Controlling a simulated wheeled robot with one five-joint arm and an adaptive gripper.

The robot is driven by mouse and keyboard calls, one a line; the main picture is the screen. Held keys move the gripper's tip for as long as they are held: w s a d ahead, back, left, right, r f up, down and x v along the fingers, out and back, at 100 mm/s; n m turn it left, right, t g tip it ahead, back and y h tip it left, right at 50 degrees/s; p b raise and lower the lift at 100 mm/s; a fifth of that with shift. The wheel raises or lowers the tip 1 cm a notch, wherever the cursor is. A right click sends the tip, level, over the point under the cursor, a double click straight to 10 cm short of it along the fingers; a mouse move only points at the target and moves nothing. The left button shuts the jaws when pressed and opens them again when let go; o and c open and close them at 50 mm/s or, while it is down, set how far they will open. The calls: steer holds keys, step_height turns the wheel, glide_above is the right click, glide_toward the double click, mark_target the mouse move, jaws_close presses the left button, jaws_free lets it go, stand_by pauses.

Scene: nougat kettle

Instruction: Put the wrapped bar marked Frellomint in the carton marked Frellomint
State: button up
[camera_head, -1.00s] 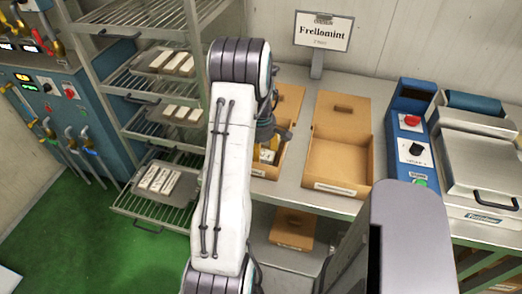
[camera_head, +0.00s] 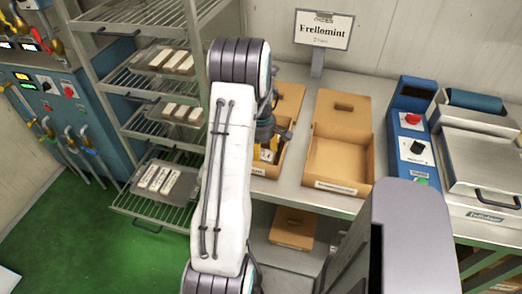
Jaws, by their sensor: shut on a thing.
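My gripper (camera_head: 272,150) is partly hidden behind my arm. It is low inside the left carton (camera_head: 290,103) on the bench, shut on a wrapped bar (camera_head: 268,156) with a pale wrapper. The marking on the bar is too small to read. The left carton is open, and its front label is mostly hidden or unreadable. A right carton (camera_head: 340,150) stands beside it, open and empty, with an unreadable front label. A sign (camera_head: 324,30) reading Frellomint stands on a post behind the two cartons.
A wire rack (camera_head: 150,130) at the left holds trays of wrapped bars (camera_head: 160,180). A blue control box (camera_head: 411,140) and a metal machine (camera_head: 483,160) stand right of the cartons. Another carton (camera_head: 291,228) sits on the shelf below the bench.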

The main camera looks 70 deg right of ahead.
steer(key=o, duration=1.6)
steer(key=shift+c, duration=0.2)
steer(key=shift+r+p, duration=2.7)
steer(key=shift+r, duration=1.35)
